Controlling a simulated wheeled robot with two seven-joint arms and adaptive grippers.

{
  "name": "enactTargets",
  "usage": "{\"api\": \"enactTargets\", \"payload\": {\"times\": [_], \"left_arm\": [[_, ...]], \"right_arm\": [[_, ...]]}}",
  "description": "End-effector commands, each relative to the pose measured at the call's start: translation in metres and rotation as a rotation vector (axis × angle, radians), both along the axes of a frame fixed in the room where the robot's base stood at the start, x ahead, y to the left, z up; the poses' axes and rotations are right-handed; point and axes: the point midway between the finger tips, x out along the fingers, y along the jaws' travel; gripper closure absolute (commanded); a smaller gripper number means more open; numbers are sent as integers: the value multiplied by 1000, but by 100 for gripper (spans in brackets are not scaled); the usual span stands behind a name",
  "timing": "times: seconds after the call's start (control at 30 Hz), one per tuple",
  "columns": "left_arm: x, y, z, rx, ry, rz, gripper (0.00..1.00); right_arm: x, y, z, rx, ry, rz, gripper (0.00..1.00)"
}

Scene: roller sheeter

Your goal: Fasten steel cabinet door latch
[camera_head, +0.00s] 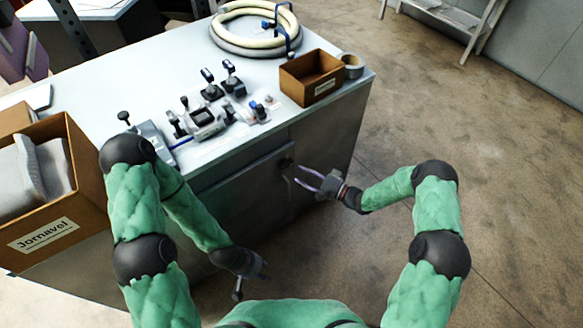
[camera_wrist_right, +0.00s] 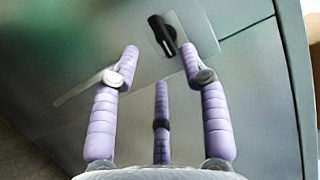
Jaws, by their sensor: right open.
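The grey steel cabinet door (camera_head: 245,195) is on the cabinet's front face and looks closed. Its small black latch (camera_head: 287,163) is near the door's upper right corner. In the right wrist view the latch (camera_wrist_right: 162,35) is a dark, slightly tilted handle on a pale plate. My right gripper (camera_head: 303,178) has purple fingers, open and empty, just in front of the latch. In the right wrist view the latch lies beyond and between the outer fingertips of the right gripper (camera_wrist_right: 160,62), apparently apart from them. My left gripper (camera_head: 251,283) hangs low before the cabinet; its finger opening is unclear.
The cabinet top (camera_head: 130,75) carries levers and valve parts (camera_head: 205,115), a coiled hose (camera_head: 255,45), a small cardboard box (camera_head: 300,88) and a tape roll (camera_head: 352,68). A larger box with grey bags (camera_head: 85,165) stands at left.

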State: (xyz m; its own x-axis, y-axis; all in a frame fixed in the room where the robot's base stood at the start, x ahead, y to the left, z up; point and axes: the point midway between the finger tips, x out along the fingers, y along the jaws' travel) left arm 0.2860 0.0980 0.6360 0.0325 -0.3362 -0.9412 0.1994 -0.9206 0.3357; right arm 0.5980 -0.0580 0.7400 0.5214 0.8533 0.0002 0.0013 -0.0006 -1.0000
Motion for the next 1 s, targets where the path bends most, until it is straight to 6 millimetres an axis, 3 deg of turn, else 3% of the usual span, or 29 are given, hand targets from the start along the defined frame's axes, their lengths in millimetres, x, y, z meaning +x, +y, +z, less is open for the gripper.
{"api": "enactTargets", "payload": {"times": [0.1, 0.33, 0.77, 0.93, 1.0], "left_arm": [[0, 0, -6, 0, -1, 0, 60], [0, 0, -12, 0, -1, 0, 60], [1, 0, -13, 0, -1, 0, 60], [1, 0, -13, 0, -1, 0, 60], [1, 0, -13, 0, -1, 0, 60]], "right_arm": [[11, 19, -1, -2, -2, 3, 55], [26, 43, -1, -1, 1, 0, 55], [31, 50, 0, -2, 0, -1, 55], [31, 50, 0, -2, 1, -1, 100], [31, 50, 0, -2, 1, -1, 100]]}}
